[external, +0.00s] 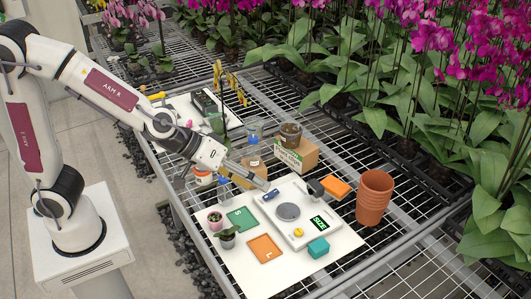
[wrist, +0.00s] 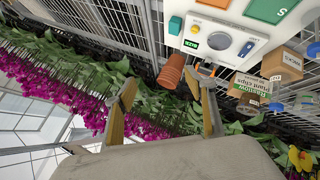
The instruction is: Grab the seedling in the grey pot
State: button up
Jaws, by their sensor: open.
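A small seedling with dark green leaves stands in a grey pot (external: 227,241) at the front left of the white board in the external view. A second small seedling in a pink pot (external: 215,223) stands just behind it. My gripper (external: 266,186) is up and to the right of both, pointing toward the sizing device. It is empty. In the wrist view my gripper (wrist: 167,80) shows its two fingers wide apart with nothing between them. Neither small seedling is visible in the wrist view.
The white board (external: 340,246) holds a device with a round plate (external: 288,212), a green S square (external: 242,219), an orange L square (external: 264,248) and a teal block (external: 318,248). Stacked terracotta pots (external: 373,198) stand right; cardboard boxes (external: 298,156) stand behind. Orchids crowd the back.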

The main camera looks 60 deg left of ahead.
aim_at(223, 242)
jog(key=w+d+f+n+y, duration=0.3)
jog(key=d+f, duration=0.1)
jog(key=f, duration=0.5)
jog(key=s+a+f+y, duration=0.1)
jog(key=s+f+y, duration=0.1)
jog(key=f, duration=0.2)
jog(key=s+a+f+n+y, duration=0.1)
jog(key=s+f+y, duration=0.1)
jog(key=f, duration=0.3)
jog(key=s+a+f+n+y, duration=0.1)
jog(key=s+f+y, duration=0.1)
jog(key=f, duration=0.2)
jog(key=shift+s+a+f+t+y, duration=0.15)
jog(key=shift+a+f+t+y, duration=0.05)
jog(key=shift+f+t+y, duration=0.2)
jog(key=s+a+f+y, duration=0.1)
jog(key=s, duration=0.1)
jog(key=s+a+y, duration=0.1)
jog(key=s+a+f+y, duration=0.1)
jog(key=s, duration=0.1)
jog(key=shift+s+a+f+y, duration=0.3)
jog(key=shift+f, duration=0.05)
jog(key=shift+s+a+y, duration=0.35)
jog(key=shift+s+y, duration=0.05)
jog(key=shift+s, duration=0.15)
jog(key=shift+w, duration=0.1)
jog(key=shift+x, duration=1.3)
